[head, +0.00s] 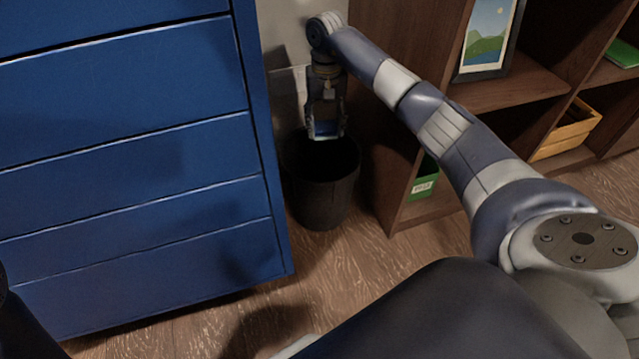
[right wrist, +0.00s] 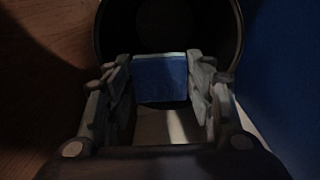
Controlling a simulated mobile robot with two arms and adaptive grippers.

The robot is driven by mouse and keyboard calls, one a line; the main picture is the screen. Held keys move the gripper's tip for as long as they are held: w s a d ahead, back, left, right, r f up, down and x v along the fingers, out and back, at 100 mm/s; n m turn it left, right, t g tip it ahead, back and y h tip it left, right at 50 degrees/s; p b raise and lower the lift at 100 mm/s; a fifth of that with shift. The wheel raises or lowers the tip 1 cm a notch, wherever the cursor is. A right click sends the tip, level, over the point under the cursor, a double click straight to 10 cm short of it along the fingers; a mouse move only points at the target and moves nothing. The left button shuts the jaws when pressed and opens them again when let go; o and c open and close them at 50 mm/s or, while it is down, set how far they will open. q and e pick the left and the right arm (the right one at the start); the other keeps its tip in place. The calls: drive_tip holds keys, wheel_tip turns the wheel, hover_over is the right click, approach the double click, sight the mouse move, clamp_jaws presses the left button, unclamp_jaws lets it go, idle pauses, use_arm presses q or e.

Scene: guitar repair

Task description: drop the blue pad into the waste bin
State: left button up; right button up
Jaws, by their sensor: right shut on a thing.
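The blue pad (right wrist: 161,78) is between the fingers of my right gripper (right wrist: 160,82) in the right wrist view. The gripper is shut on the pad and points down over the mouth of the waste bin. The dark waste bin (head: 322,195) stands upright on the floor; its rim also shows in the right wrist view (right wrist: 233,60). The inside of the bin is too dark to make out. My left gripper is not in view.
A blue drawer cabinet (head: 130,150) stands close on the left of the bin. A brown wooden shelf (head: 395,190) stands close on its right, with a framed picture (head: 488,38), a green box (head: 424,183) and a wooden crate (head: 568,130). Open wooden floor lies in front.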

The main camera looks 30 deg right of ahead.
drive_tip(key=o, duration=1)
drive_tip(key=shift+o, duration=0.2)
wheel_tip(320, 180, up, 12)
idle(0.4)
